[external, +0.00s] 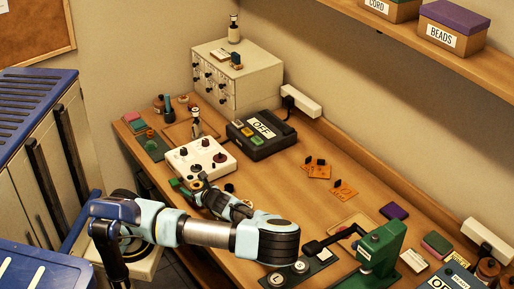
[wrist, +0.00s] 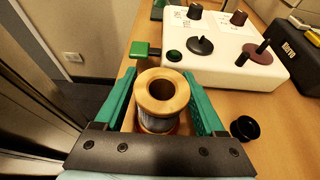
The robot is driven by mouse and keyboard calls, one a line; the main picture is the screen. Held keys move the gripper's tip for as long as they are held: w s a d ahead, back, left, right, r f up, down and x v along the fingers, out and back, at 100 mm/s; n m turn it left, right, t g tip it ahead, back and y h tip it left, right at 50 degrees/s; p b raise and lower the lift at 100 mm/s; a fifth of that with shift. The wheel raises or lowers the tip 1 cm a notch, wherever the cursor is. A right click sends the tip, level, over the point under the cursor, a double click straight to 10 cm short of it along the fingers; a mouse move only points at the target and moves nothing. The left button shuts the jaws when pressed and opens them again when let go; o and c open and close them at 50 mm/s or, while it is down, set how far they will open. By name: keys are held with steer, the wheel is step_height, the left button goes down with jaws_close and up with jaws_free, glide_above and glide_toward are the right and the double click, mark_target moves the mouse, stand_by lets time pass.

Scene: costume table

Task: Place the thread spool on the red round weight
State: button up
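The thread spool (wrist: 163,92) has a pale wooden top with a hole and dark thread below. In the wrist view it sits between the two green fingers of my gripper (wrist: 160,76). I cannot tell whether the fingers press on it or stand just beside it. A reddish edge shows under the spool; I cannot tell what it is. A dark red round piece with a post (wrist: 257,58) sits on the white box (wrist: 232,70) and may be the red round weight. In the external view my gripper (external: 202,183) is low at the table's left edge, in front of the white box.
A black disc with a post (wrist: 200,45) and several knobs are on the white box. The black "OFF" box (external: 262,134) is behind it. A green machine (external: 380,248) stands at front right. The middle of the table is mostly clear.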

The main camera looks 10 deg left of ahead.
steer(key=shift+o, duration=0.2)
steer(key=shift+r, duration=0.15)
steer(key=b+v, duration=0.2)
steer(key=v, duration=0.8)
steer(key=shift+s+d+b, duration=0.25)
steer(key=shift+d+b, duration=0.05)
steer(key=shift+s+d+r, duration=0.3)
steer(key=shift+s+d, duration=0.05)
steer(key=shift+s, duration=0.1)
